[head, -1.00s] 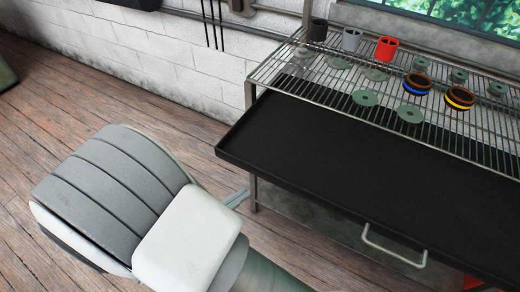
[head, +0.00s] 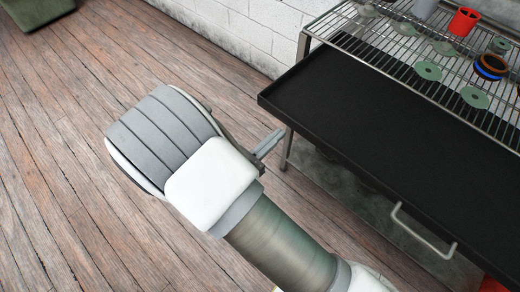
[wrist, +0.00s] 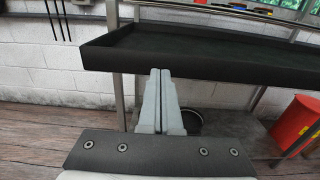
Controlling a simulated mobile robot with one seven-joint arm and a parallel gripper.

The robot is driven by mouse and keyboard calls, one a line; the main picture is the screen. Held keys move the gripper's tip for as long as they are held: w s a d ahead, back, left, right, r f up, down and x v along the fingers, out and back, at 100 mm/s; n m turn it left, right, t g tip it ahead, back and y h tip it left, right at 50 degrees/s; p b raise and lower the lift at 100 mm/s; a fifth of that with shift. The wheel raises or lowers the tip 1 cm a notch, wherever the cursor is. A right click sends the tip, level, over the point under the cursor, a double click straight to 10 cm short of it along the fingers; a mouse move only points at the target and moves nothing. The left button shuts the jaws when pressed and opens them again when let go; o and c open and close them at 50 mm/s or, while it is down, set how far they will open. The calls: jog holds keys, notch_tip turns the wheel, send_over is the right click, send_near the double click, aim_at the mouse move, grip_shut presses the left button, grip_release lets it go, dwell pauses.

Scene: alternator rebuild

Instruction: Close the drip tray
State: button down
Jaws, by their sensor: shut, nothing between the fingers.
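The drip tray (head: 350,130) is a wide, shallow black tray with a low rim. It is pulled out from under the wire rack, its front edge sticking well forward. A pale bar handle (head: 423,232) is on its front face. My gripper (head: 277,138) is shut and empty, close to the tray's near-left corner in the head view. In the wrist view the tray (wrist: 215,66) spans the upper picture, and the shut fingertips (wrist: 160,72) show just below its edge. I cannot tell whether they touch it. The handle is not visible in the wrist view.
Above the tray is a wire rack (head: 372,48) with a red cup (head: 463,21), green discs and ringed parts. A metal leg (head: 287,150) stands near my gripper. A red container (wrist: 297,122) is at the right below.

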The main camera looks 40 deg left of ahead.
aim_at(336, 84)
jog(key=shift+w+d, duration=0.1)
jog(key=shift+w, duration=1.4)
jog(key=w, duration=0.8)
jog(key=w+d+b, duration=0.1)
jog(key=w, duration=0.7)
jog(key=w+d+b, duration=0.1)
jog(key=w, duration=0.7)
jog(key=shift+w, duration=0.5)
jog(key=shift+w+r, duration=0.15)
jog(key=shift+r, duration=0.05)
jog(key=shift+w+r, duration=0.1)
